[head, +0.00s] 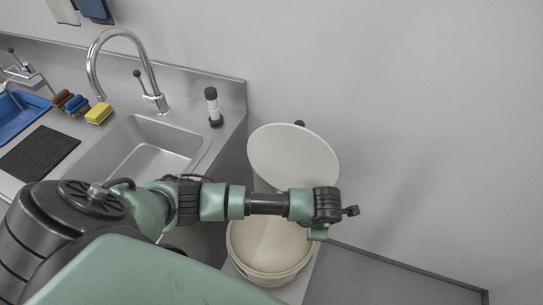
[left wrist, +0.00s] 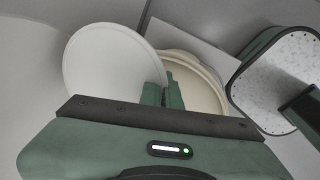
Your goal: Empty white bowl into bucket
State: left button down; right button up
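The white bowl (head: 293,153) is tilted in the head view, its inside facing my camera, and looks empty. It is above and behind the cream bucket (head: 270,250), partly hidden by my left arm. The bucket stands low beside the counter, its rim partly covered by the arm. In the left wrist view the bowl (left wrist: 110,65) lies left of the bucket (left wrist: 190,75). The green fingers of my left gripper (left wrist: 163,92) are close together at the bowl's right edge and appear shut on it. My right gripper is not in view.
A counter with a steel sink (head: 140,150) and tap is at the left. A yellow sponge (head: 98,113), brushes (head: 72,103), a black mat (head: 38,152) and a dark-and-white bottle (head: 213,107) are on it. The wall is close behind the bucket. The floor at right is clear.

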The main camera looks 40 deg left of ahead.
pick_arm(q)
jog(key=w+d+f+n+g, duration=0.1)
jog(key=w+d+n+g, duration=0.1)
jog(key=n, duration=0.9)
jog(key=w+d+f+n+g, duration=0.1)
jog(key=w+d+n+g, duration=0.1)
jog(key=n, duration=0.9)
jog(key=w+d, duration=0.1)
jog(key=w, duration=0.1)
jog(key=shift+w+d+f+y, duration=0.25)
jog(key=shift+w+f+y, duration=0.05)
jog(key=shift+w+f, duration=0.1)
